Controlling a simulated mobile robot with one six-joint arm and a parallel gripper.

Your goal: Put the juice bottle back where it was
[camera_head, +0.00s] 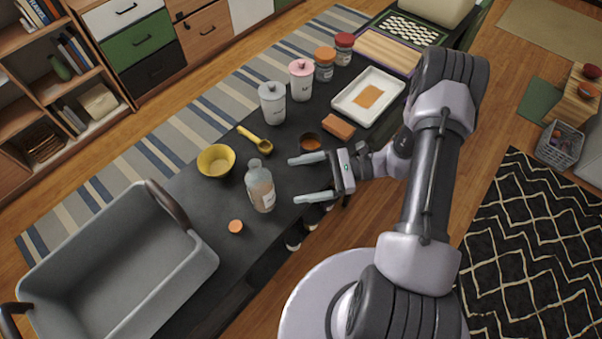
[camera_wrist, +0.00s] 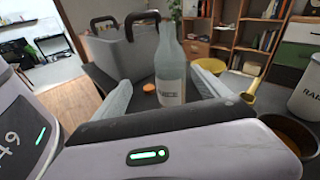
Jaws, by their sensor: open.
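The juice bottle (camera_head: 260,186) is clear with a pale label and stands upright on the dark table, right of the grey basket. In the wrist view the bottle (camera_wrist: 171,68) stands ahead, between the lines of my two fingers. My gripper (camera_head: 297,180) is open and empty, to the right of the bottle, with its fingertips pointing at it and a gap between. An orange round cap (camera_head: 236,226) lies on the table left of the bottle; it also shows in the wrist view (camera_wrist: 149,88).
A large grey basket (camera_head: 196,262) takes up the table's left end. A yellow bowl (camera_head: 216,161), a yellow scoop (camera_head: 262,147), a small brown bowl (camera_head: 309,142), an orange block (camera_head: 338,126), lidded canisters (camera_head: 272,103), jars (camera_head: 325,64) and a white tray (camera_head: 345,104) stand behind and beside my gripper.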

